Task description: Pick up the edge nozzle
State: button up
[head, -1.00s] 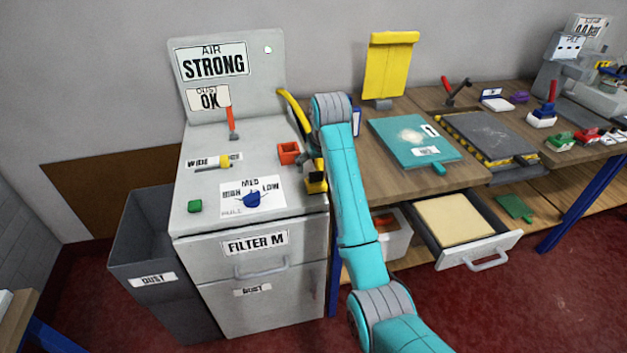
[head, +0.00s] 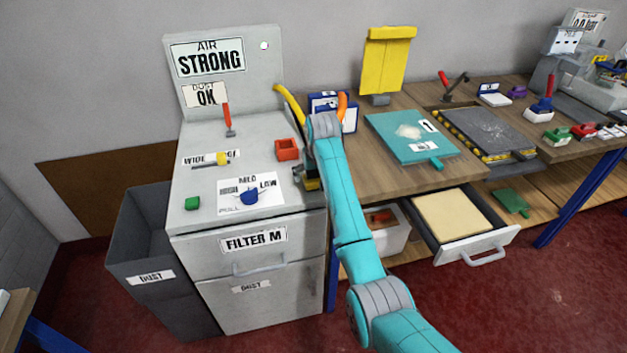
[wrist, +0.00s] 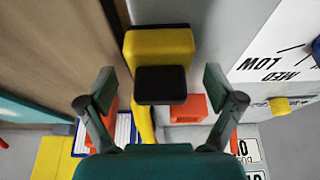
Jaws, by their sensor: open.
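A yellow block with a black block-shaped end (wrist: 160,45), which looks like the edge nozzle, lies between my fingers in the wrist view. In the head view its yellow part (head: 312,183) shows at the right edge of the grey cabinet top, partly hidden by my arm. A yellow hose runs near it. My gripper (wrist: 160,84) is open, with one finger on each side of the black end. I see gaps on both sides and no grip on it. In the head view my arm mostly covers the gripper.
An orange square cup (head: 287,149) stands close by on the grey cabinet top (head: 262,150). The wooden bench with a teal board (head: 405,135) adjoins on the right.

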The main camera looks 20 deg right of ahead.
jog(key=shift+w+f, duration=0.2)
jog(key=shift+f, duration=0.25)
jog(key=c, duration=1.4)
jog(key=shift+r, duration=0.1)
notch_tip(320, 180, up, 10)
